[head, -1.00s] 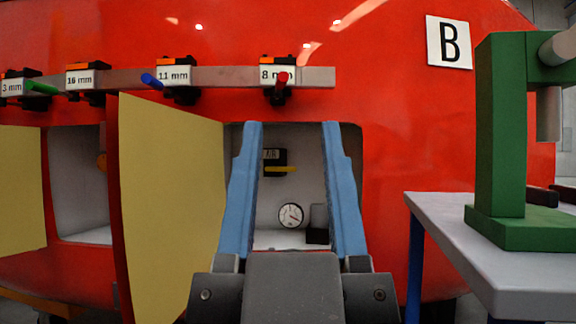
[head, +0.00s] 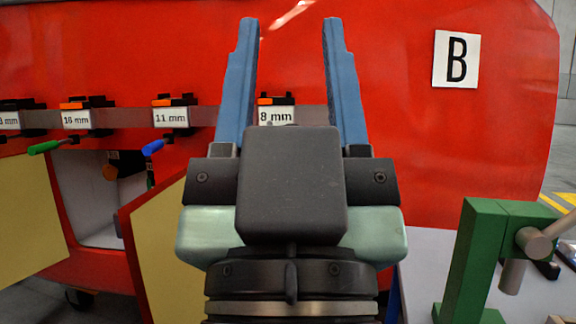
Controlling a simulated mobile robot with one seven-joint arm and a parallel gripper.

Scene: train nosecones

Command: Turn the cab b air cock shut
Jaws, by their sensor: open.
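My gripper (head: 291,22) is open and empty, its two blue fingers pointing up in front of the red nosecone (head: 405,130). The letter B sign (head: 456,59) is on the nosecone to the right of the fingers. The compartment that held the yellow-handled cock is hidden behind my gripper and arm, so the cock and its handle are out of sight. The open yellow-faced door (head: 180,240) of that compartment shows to the left of my gripper.
A rail on the nosecone bears labelled tool holders, including 11 mm (head: 171,117) and 8 mm (head: 276,114). Another open compartment (head: 88,200) is at left. A green press (head: 468,255) stands on a grey table (head: 425,270) at lower right, near my arm.

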